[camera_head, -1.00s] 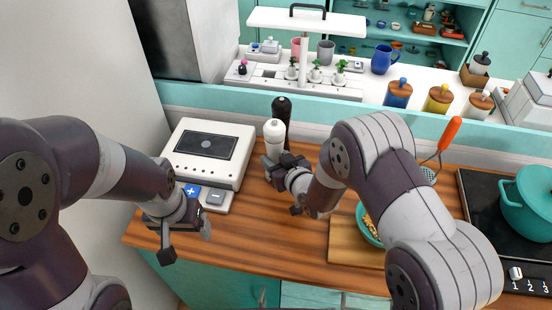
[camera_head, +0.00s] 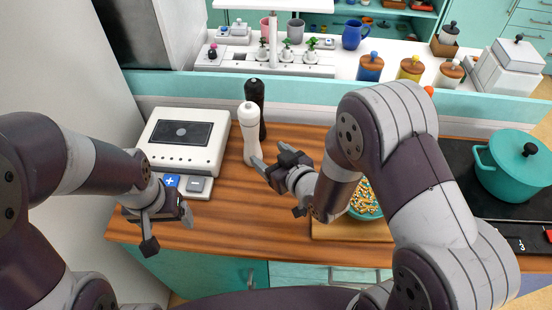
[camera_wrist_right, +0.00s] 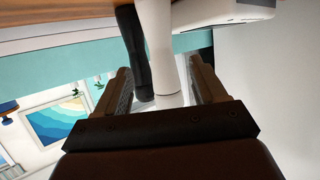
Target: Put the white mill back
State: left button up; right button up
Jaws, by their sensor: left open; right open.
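The white mill (camera_head: 249,138) stands upright on the wooden counter, just in front of the black mill (camera_head: 256,97). My right gripper (camera_head: 271,157) is open, to the right of the white mill's lower body, and looks empty. In the right wrist view the white mill (camera_wrist_right: 158,45) and black mill (camera_wrist_right: 132,45) show between and beyond the open fingers (camera_wrist_right: 162,88); the picture looks upside down. I cannot tell whether a fingertip touches the white mill. My left gripper (camera_head: 168,230) is open and empty over the counter's front left edge.
A white scale-like appliance (camera_head: 160,155) with a dark top stands left of the mills. A bowl of food (camera_head: 364,205) on a cutting board (camera_head: 328,229) and a teal pot (camera_head: 508,170) are right. A teal ledge (camera_head: 300,98) runs behind. Front-middle counter is clear.

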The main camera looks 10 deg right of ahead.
jog(key=s+d+m+g+h, duration=0.3)
jog(key=s+d+g+h, duration=0.25)
jog(key=d, duration=0.55)
jog(key=s+d+r+m+g+h, duration=0.1)
jog(key=s+g, duration=0.4)
jog(key=s, duration=0.5)
jog(key=shift+d+r+m, duration=0.7)
jog(key=shift+d, duration=0.3)
jog(key=shift+r+g, duration=0.1)
jog(key=shift+g, duration=0.15)
notch_tip(320, 180, up, 4)
jog(key=p, duration=0.3)
jog(key=shift+p, duration=0.4)
jog(key=shift+w+f, duration=0.1)
jog(key=shift+f, duration=0.1)
